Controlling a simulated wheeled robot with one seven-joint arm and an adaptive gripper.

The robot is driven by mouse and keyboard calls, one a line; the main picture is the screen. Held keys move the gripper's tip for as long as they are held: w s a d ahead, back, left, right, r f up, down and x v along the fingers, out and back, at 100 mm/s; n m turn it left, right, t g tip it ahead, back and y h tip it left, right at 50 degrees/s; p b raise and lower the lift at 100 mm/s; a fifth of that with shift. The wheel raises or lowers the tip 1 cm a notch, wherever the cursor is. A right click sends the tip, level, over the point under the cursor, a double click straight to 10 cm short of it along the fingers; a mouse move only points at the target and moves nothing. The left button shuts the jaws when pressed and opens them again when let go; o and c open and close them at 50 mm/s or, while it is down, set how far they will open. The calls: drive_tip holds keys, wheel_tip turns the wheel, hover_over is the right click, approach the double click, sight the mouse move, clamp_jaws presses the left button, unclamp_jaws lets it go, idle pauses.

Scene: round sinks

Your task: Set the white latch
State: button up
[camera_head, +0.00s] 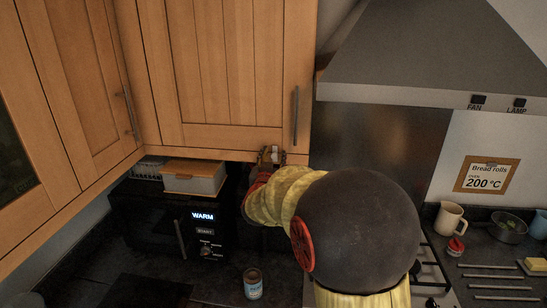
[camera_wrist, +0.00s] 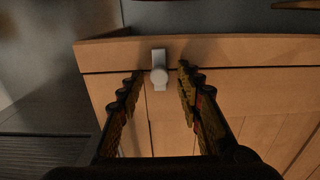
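The white latch (camera_wrist: 159,58) is a pale upright bar with a round knob, mounted at the edge of the wooden cabinet (camera_wrist: 245,55). In the wrist view my gripper (camera_wrist: 160,76) is open, with one finger on each side of the latch. Gaps show between the latch and both fingers, so it is not held. In the head view my gripper (camera_head: 270,160) is at the bottom edge of the upper cabinet (camera_head: 225,70), left of its bar handle. My own arm covers much of the area below, and the latch is mostly hidden there.
A black microwave (camera_head: 195,240) reading WARM stands below the cabinet, with a box (camera_head: 195,178) on top. A can (camera_head: 253,284) stands on the counter. The range hood (camera_head: 430,60) is right of the cabinet, above the stove. A mug (camera_head: 450,218) and pan (camera_head: 508,228) stand further right.

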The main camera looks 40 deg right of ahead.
drive_tip(key=v, duration=1.2)
idle(0.4)
